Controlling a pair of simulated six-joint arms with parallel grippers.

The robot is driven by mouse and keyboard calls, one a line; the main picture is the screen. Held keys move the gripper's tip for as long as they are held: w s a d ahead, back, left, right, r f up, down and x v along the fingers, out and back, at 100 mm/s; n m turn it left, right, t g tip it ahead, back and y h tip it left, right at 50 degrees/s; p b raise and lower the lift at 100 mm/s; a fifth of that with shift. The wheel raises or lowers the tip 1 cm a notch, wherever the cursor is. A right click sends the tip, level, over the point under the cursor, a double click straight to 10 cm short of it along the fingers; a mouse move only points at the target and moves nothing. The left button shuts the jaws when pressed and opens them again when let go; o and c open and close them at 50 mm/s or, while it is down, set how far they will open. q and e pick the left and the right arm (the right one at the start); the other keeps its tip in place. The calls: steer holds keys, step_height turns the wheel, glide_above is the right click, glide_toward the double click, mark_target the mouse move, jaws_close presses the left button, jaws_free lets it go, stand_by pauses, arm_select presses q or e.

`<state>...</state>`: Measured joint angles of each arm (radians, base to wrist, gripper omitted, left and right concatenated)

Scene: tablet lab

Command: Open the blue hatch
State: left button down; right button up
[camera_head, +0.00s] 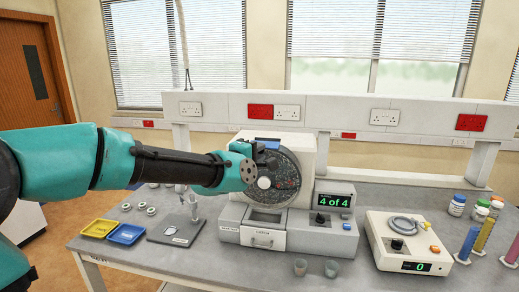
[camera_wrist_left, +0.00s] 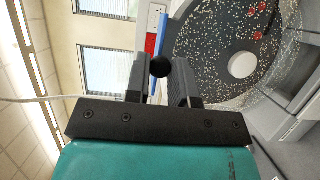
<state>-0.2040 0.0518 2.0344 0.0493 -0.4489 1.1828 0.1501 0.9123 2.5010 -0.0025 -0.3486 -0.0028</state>
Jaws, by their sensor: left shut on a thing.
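The blue hatch (camera_head: 267,142) is a narrow blue strip at the top of the round drum (camera_head: 284,178) of the white machine. In the left wrist view the blue hatch (camera_wrist_left: 164,42) shows as a thin strip beside the drum (camera_wrist_left: 228,35). My left gripper (camera_head: 264,153) is at the drum's upper left, next to the hatch. In the wrist view its fingers (camera_wrist_left: 160,78) are closed around a black round knob (camera_wrist_left: 160,66) by the blue strip. The hatch's hinge and opening are hidden. My right gripper is in neither view.
The machine's counter reads "4 of 4" (camera_head: 334,200). A scale (camera_head: 408,243) stands to its right, with several bottles and tubes beyond. Yellow (camera_head: 99,228) and blue (camera_head: 126,234) trays lie at the left.

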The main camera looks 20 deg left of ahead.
arm_select(q)
steer(key=shift+s, duration=0.15)
steer(key=c, duration=1)
jaws_free()
steer(key=shift+s, duration=0.1)
steer(key=s+a, duration=0.1)
steer(key=s, duration=0.4)
steer(key=s+a, duration=0.1)
steer(key=s, duration=0.5)
steer(key=s+a, duration=0.1)
steer(key=s, duration=0.5)
steer(key=shift+a, duration=0.15)
steer(key=shift+w, duration=0.1)
